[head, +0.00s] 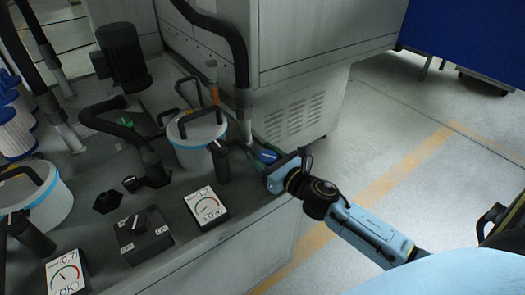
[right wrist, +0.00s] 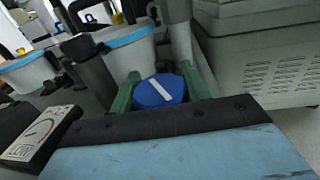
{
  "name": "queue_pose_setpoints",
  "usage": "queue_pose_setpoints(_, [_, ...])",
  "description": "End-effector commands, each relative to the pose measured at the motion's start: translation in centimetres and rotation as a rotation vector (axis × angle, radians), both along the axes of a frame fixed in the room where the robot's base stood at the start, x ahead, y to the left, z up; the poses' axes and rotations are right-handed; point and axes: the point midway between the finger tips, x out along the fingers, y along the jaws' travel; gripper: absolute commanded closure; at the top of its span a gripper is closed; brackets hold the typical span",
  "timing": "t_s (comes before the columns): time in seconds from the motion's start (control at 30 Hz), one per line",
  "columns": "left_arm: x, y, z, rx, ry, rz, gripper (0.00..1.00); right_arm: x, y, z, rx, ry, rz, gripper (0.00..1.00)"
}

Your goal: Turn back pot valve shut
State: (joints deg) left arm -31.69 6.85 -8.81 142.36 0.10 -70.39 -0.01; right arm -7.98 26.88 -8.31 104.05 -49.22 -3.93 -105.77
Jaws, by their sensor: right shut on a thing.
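The back pot valve has a round blue knob (head: 267,156) with a white line across its top. In the right wrist view the blue knob (right wrist: 148,98) sits between my two green fingers, and its line slants from upper left to lower right. My right gripper (head: 262,157) is shut on this knob, beside the back pot (head: 192,148), a white pot with a blue band. A gauge card (head: 205,207) in front of that pot appears to read LOW. The valve's lower part is hidden. My left gripper is not in view.
A second white pot (head: 45,208) stands at left, with another gauge card (head: 66,272) that appears to read OK. A dark switch box (head: 143,235) sits between the cards. A dark upright post (head: 220,160) and a vented grey cabinet (head: 300,115) are close to my gripper.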

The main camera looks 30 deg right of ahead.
Motion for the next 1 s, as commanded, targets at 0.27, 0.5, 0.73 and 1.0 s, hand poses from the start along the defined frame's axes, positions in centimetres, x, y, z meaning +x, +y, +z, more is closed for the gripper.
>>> queue_pose_setpoints(0.27, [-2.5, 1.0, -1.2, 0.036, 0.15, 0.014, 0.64, 0.0, -0.3, 0.0, 0.005, 0.002, -0.256, 0.76])
queue_pose_setpoints(0.5, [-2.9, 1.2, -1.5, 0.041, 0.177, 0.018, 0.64, 0.0, -0.6, -0.1, 0.003, 0.002, -0.429, 0.76])
queue_pose_setpoints(0.73, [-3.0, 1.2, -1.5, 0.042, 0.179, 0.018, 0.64, -0.1, -0.9, -0.1, 0.001, 0.001, -0.532, 0.76])
queue_pose_setpoints(1.0, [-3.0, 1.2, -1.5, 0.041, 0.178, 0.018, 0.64, -0.1, -1.0, -0.1, -0.002, 0.001, -0.579, 0.76])
